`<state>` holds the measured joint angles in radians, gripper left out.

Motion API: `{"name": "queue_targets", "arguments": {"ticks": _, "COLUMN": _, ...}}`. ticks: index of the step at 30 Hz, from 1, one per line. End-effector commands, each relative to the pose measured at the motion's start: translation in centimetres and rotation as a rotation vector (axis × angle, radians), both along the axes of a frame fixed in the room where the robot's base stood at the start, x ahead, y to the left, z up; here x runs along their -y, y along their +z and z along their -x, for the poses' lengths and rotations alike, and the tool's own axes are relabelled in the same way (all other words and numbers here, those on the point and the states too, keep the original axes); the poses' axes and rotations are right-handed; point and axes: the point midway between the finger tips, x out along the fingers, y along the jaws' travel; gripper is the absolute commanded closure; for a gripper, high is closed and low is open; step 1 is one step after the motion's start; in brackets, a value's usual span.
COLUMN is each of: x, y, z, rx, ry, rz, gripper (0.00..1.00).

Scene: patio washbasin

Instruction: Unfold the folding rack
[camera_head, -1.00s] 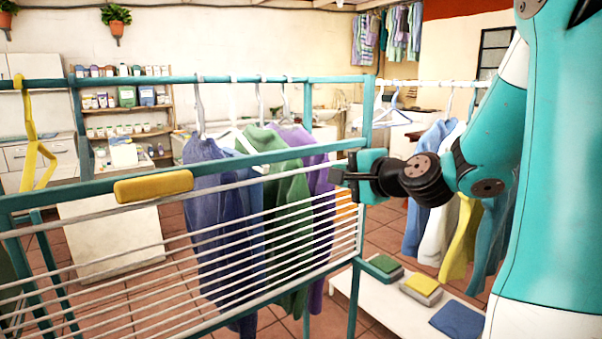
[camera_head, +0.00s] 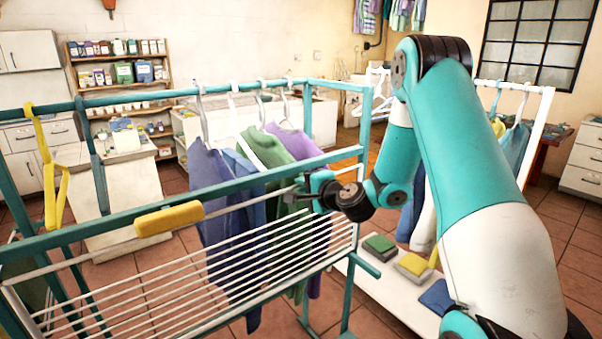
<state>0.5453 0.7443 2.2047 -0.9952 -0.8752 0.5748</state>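The folding rack has a teal frame with a panel of thin white rods (camera_head: 190,275) slanting below its near teal rail (camera_head: 70,233). A yellow grip (camera_head: 168,219) sits on that rail, left of centre. My gripper (camera_head: 292,194) is near the right part of this rail, pointing left, well to the right of the yellow grip. Its fingers are small and dark against the clothes. I cannot tell whether they are open or shut, or whether they touch the rail.
Purple, blue and green clothes (camera_head: 265,160) hang behind the rods, and a yellow hanger (camera_head: 50,170) is at the left. A low white bench (camera_head: 385,290) with folded cloths stands at the right. Shelves and a white cabinet are behind, with tiled floor between.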

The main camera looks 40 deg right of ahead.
Motion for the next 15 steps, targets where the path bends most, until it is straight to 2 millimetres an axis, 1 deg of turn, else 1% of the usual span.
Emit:
{"name": "queue_targets", "arguments": {"ticks": 1, "x": 0.0, "y": 0.2, "z": -0.5, "rx": -0.001, "ry": 0.001, "rz": 0.001, "gripper": 0.8}}
{"name": "queue_targets", "arguments": {"ticks": 3, "x": -0.1, "y": 0.0, "z": -1.1, "rx": 0.0, "ry": 0.0, "rz": 0.0, "gripper": 0.8}}
{"name": "queue_targets", "arguments": {"ticks": 6, "x": -0.1, "y": -0.2, "z": -1.5, "rx": 0.0, "ry": 0.0, "rz": 0.0, "gripper": 0.8}}
{"name": "queue_targets", "arguments": {"ticks": 14, "x": 0.0, "y": -0.4, "z": -1.5, "rx": 0.001, "ry": -0.001, "rz": 0.001, "gripper": 0.8}}
{"name": "queue_targets", "arguments": {"ticks": 15, "x": 0.0, "y": -0.4, "z": -1.5, "rx": 0.001, "ry": -0.001, "rz": 0.001, "gripper": 0.87}}
